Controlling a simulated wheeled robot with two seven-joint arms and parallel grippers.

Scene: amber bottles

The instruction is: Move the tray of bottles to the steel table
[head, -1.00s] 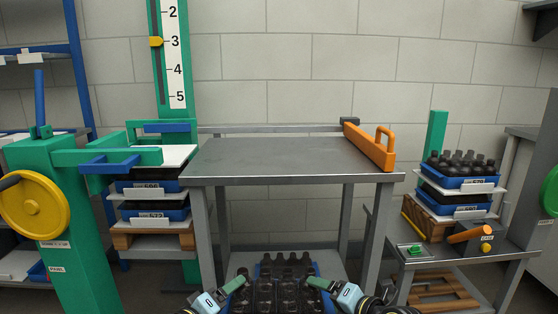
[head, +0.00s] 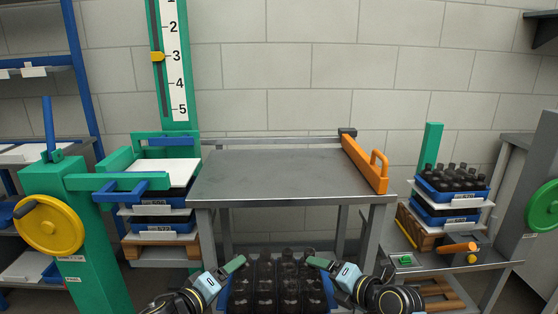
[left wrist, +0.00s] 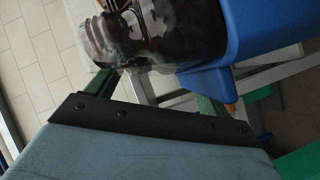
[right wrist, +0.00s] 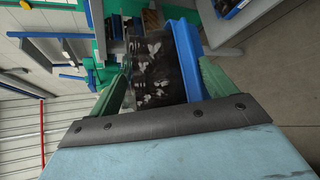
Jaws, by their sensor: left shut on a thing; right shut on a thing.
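The tray of bottles is held low in front of the steel table (head: 270,172). Its dark bottles (head: 270,280) stand upright in rows, and its blue rim (head: 331,292) shows at the sides. My left gripper (head: 238,262) is shut on the tray's left side. My right gripper (head: 318,262) is shut on its right side. The tray's blue wall shows in the left wrist view (left wrist: 255,30) and in the right wrist view (right wrist: 186,55). The exact finger contact is partly hidden. The steel table's top is bare apart from an orange handled bar (head: 368,165) along its right edge.
A green stand with a yellow handwheel (head: 48,223) is at left, beside stacked blue trays (head: 155,222). At right, a low bench holds more stacked bottle trays (head: 450,190) and an orange-handled device (head: 458,248). A rail runs along the table's back edge.

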